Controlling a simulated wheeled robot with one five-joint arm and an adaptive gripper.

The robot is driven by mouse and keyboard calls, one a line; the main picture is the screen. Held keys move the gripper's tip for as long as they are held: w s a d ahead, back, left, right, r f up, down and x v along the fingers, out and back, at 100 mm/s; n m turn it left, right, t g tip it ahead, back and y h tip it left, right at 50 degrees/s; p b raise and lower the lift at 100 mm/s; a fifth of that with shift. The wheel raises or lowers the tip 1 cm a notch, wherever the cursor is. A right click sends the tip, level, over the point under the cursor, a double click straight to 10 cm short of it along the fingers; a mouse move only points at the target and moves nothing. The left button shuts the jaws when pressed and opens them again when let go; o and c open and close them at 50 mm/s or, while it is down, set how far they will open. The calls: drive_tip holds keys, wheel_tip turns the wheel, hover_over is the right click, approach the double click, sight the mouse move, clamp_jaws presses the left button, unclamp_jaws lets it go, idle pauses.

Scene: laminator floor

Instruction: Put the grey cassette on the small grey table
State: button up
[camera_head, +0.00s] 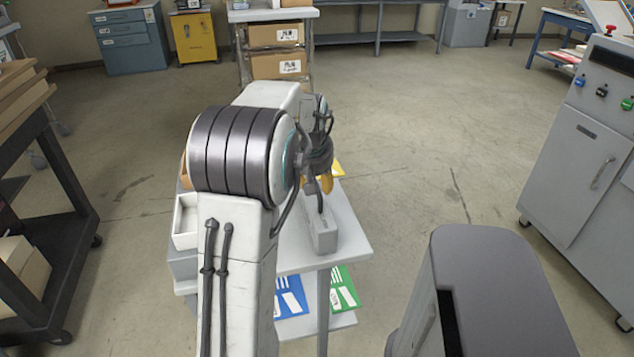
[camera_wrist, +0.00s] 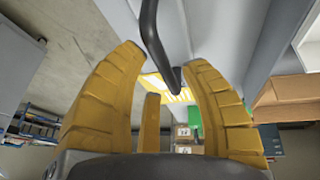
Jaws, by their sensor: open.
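The grey cassette (camera_head: 323,236) is a narrow light-grey block with a dark handle on top. It appears to stand upright on the small grey table (camera_head: 349,247), close to the front right edge. My gripper (camera_head: 325,183) is just above it, partly hidden by my arm. In the wrist view my yellow fingers (camera_wrist: 165,75) are spread apart. The dark handle (camera_wrist: 151,30) reaches down into the gap between them, and I cannot tell whether it touches a finger. My arm hides much of the table top.
A white open tray (camera_head: 185,222) is on the left of the table. Blue (camera_head: 290,298) and green (camera_head: 343,289) packets lie on its lower shelf. A dark rack (camera_head: 50,215) stands left, a grey cabinet (camera_head: 590,160) right. The floor behind is mostly clear.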

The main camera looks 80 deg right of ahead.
drive_tip(key=p+v, duration=0.1)
drive_tip(key=v, duration=0.9)
drive_tip(key=w+a+f+n+t+y, duration=0.1)
drive_tip(key=w+a+n+t, duration=0.35)
drive_tip(key=w+a, duration=1.65)
drive_tip(key=w+a+f+n+g+y, duration=0.1)
drive_tip(key=w+a+n, duration=0.1)
drive_tip(key=a, duration=0.4)
drive_tip(key=w+a+f+n+y, duration=0.1)
drive_tip(key=w+a+f+n, duration=0.15)
drive_tip(key=a, duration=0.25)
drive_tip(key=s+a+f+n+y, duration=0.1)
drive_tip(key=s+a+f+n, duration=0.1)
drive_tip(key=a, duration=0.5)
drive_tip(key=s+a+f+n, duration=0.1)
drive_tip(key=s+a+n, duration=0.1)
drive_tip(key=a, duration=0.5)
drive_tip(key=shift+s+a+f+n+y, duration=0.2)
drive_tip(key=shift+s+f+n+y, duration=0.2)
drive_tip(key=shift+s, duration=0.4)
